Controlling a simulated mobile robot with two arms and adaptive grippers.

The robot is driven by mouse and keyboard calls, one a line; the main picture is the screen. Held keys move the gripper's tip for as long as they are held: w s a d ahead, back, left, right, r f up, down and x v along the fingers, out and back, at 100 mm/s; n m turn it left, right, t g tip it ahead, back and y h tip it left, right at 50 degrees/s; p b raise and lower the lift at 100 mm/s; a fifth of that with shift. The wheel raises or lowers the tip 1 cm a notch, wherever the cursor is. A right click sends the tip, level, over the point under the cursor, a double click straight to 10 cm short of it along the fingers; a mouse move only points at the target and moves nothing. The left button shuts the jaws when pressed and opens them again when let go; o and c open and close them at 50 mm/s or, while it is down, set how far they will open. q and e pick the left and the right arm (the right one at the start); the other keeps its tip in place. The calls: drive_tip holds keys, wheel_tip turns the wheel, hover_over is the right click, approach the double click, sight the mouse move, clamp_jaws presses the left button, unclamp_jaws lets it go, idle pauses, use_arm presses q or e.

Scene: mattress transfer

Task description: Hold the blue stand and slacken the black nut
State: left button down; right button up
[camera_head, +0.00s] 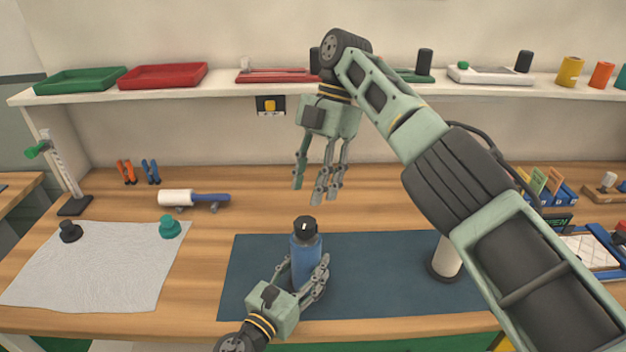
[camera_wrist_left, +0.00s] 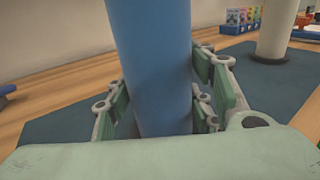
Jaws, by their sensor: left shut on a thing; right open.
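The blue stand (camera_head: 306,262) is upright on the dark blue mat (camera_head: 380,262). The black nut (camera_head: 305,227) sits on top of it, with a small light mark on its side. My left gripper (camera_head: 308,282) is shut around the lower part of the stand. In the left wrist view the stand (camera_wrist_left: 155,60) rises between the fingers of my left gripper (camera_wrist_left: 160,110); its top is out of that view. My right gripper (camera_head: 320,190) is open and empty, pointing down above the nut and apart from it.
A white post (camera_head: 446,258) on a dark base stands on the mat at right. A grey cloth (camera_head: 95,265) with a black knob (camera_head: 70,231) and a teal knob (camera_head: 170,227) lies at left. A white roller (camera_head: 176,198) lies behind. A shelf (camera_head: 190,90) with trays runs along the back.

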drive_tip(key=shift+w+d+r, duration=0.1)
drive_tip(key=shift+r, duration=0.1)
drive_tip(key=shift+c, duration=0.2)
wheel_tip(320, 180, up, 4)
drive_tip(key=m+t, duration=0.7)
drive_tip(key=m, duration=1.2)
hover_over(310, 221)
drive_tip(key=s+d, duration=0.3)
drive_tip(key=d, duration=0.1)
drive_tip(key=x, duration=1.2)
drive_tip(key=shift+s+a+f, duration=0.1)
drive_tip(key=shift+s+a, duration=0.25)
drive_tip(key=shift+s, duration=0.05)
drive_tip(key=shift+c, duration=0.2)
